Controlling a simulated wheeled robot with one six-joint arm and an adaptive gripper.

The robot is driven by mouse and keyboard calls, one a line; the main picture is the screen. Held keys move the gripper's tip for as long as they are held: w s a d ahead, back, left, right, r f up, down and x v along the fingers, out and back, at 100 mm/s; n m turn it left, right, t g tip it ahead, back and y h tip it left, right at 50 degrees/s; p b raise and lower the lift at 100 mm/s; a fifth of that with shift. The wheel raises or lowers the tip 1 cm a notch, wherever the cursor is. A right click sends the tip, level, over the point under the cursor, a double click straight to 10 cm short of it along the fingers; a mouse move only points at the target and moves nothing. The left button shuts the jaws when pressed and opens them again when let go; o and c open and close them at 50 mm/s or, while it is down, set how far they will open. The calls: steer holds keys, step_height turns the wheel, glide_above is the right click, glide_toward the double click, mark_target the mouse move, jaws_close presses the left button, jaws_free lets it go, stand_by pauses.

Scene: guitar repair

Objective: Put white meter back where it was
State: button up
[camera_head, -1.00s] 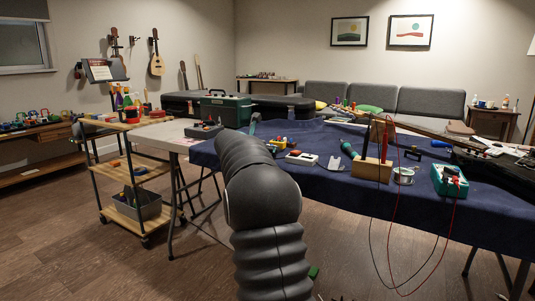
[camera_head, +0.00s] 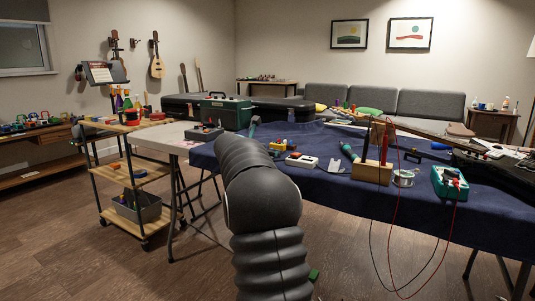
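A small white device (camera_head: 301,160) with a dark and red top lies on the blue-covered table, just right of my arm. It may be the white meter, but it is too small to tell. A teal meter (camera_head: 450,182) with red and black leads stands near the table's front edge at the right. My dark arm rises from the bottom middle and reaches forward over the left end of the table. My gripper is not visible, nor is anything it may hold.
A wooden block (camera_head: 372,172) with upright tools and a solder spool (camera_head: 403,178) stand mid-table. Small coloured items crowd beside my arm. A shelved cart (camera_head: 150,172) stands left, with a green case (camera_head: 226,112) behind. Leads hang over the front edge. Floor at lower left is clear.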

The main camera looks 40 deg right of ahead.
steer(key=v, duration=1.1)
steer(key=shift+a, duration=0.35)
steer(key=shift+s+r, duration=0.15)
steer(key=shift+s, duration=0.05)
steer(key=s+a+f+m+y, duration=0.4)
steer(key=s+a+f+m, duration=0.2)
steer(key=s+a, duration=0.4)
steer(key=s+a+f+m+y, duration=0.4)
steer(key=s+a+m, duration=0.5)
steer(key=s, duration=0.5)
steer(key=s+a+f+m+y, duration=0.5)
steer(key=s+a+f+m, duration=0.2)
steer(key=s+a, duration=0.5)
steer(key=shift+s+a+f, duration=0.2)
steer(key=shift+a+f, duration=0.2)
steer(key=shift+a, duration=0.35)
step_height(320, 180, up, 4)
steer(key=p, duration=0.3)
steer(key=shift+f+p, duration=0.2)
steer(key=shift+p, duration=0.2)
